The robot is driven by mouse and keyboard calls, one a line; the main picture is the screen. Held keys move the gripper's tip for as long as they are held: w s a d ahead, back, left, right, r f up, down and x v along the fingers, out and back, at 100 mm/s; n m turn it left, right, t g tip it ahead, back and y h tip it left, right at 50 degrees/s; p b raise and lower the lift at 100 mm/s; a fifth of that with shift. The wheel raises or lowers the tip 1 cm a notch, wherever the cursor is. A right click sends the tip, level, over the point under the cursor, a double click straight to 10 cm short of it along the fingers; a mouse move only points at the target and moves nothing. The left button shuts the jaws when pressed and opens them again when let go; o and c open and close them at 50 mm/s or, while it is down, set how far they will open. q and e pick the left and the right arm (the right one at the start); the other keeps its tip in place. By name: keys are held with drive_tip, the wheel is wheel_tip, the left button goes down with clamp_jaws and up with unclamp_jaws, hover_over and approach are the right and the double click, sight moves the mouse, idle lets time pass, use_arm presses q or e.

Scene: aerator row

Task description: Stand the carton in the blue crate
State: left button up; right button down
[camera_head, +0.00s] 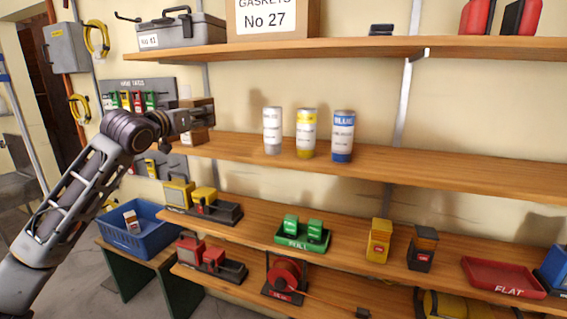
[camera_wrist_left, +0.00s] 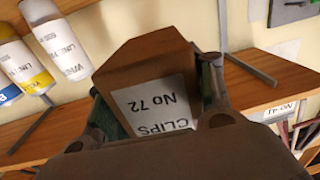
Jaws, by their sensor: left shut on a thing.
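The carton (camera_head: 197,138) is a brown box at the left end of the middle shelf. In the left wrist view the carton (camera_wrist_left: 150,62) shows a white label reading "CLIPS No 72". My left gripper (camera_head: 198,117) is shut on it, with a finger on each side. The label is upside down there, like those on the nearby cans, so the carton looks upright. I cannot tell whether its base touches the shelf. The blue crate (camera_head: 150,240) stands low at the left, below my left arm, with a small white and reddish-brown thing inside. My right gripper is out of view.
The blue crate is on a dark green bench (camera_head: 120,262). Three cans (camera_head: 306,135) stand on the middle shelf (camera_head: 430,168), right of the carton. The upper shelf (camera_head: 340,49) is above. Lower shelves hold a green tray (camera_head: 290,240), a red tray (camera_head: 503,279) and several colored devices.

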use_arm(q)
drive_tip(key=a+n+y, duration=0.2)
drive_tip(key=a+y, duration=0.1)
drive_tip(key=a, duration=0.9)
drive_tip(key=s+d+f+m+h, duration=0.1)
drive_tip(key=s+f+h, duration=0.1)
drive_tip(key=f, duration=1.3)
drive_tip(key=s+d+f+m+h, duration=0.1)
drive_tip(key=f, duration=1.4)
drive_tip(key=s+d+f+m+h, duration=0.1)
drive_tip(key=s+f+h, duration=0.1)
drive_tip(key=s+f, duration=0.8)
drive_tip(key=s+d+f+m+g+h, duration=0.1)
drive_tip(key=s+d+f, duration=0.1)
drive_tip(key=s+f, duration=0.8)
wheel_tip(320, 180, down, 4)
drive_tip(key=shift+s+f+m+g+h, duration=0.1)
drive_tip(key=shift+s+m+g+h, duration=0.2)
drive_tip(key=shift+h, duration=0.1)
drive_tip(key=shift+d, duration=0.1)
drive_tip(key=shift+s+d+f+n+t+y, duration=0.15)
drive_tip(key=shift+d+f+n+t+y, duration=0.15)
drive_tip(key=shift+d+n+y, duration=0.35)
drive_tip(key=shift+s+d+f+n+t+y, duration=0.2)
drive_tip(key=shift+d+n+t+y, duration=0.15)
drive_tip(key=shift+d+y, duration=0.45)
